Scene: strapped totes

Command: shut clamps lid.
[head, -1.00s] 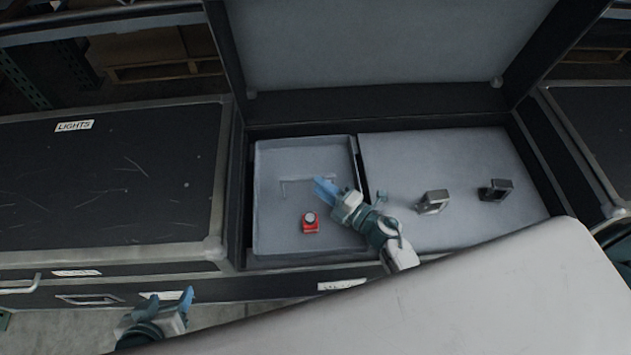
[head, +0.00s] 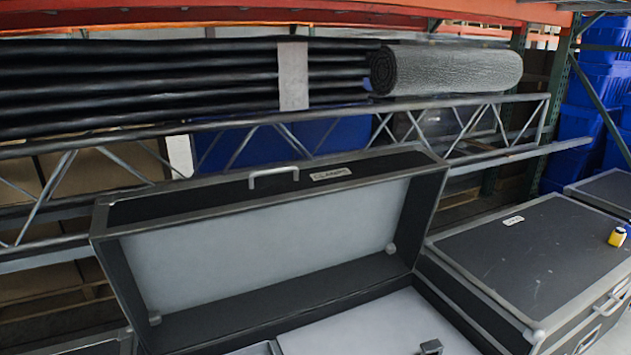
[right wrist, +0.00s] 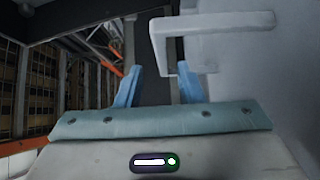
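The clamps case's lid (head: 270,240) stands open in the head view. Its pale grey lining faces me, and a handle (head: 273,177) and a CLAMPS label (head: 331,173) sit on its top edge. Part of the case's grey inside (head: 385,325) shows at the bottom, with a dark clamp (head: 431,346) at the frame edge. My right gripper (right wrist: 156,88) is open in the right wrist view, with blue fingers apart. A light grey bracket-shaped handle (right wrist: 222,23) lies ahead, close to the right-hand finger; I cannot tell if they touch. My left gripper is out of view.
Another dark case (head: 540,255) stands right of the open one, with a small yellow object (head: 617,237) on it. A metal truss (head: 300,118) and shelf with black rolled goods (head: 180,85) and a grey roll (head: 445,70) are behind the lid.

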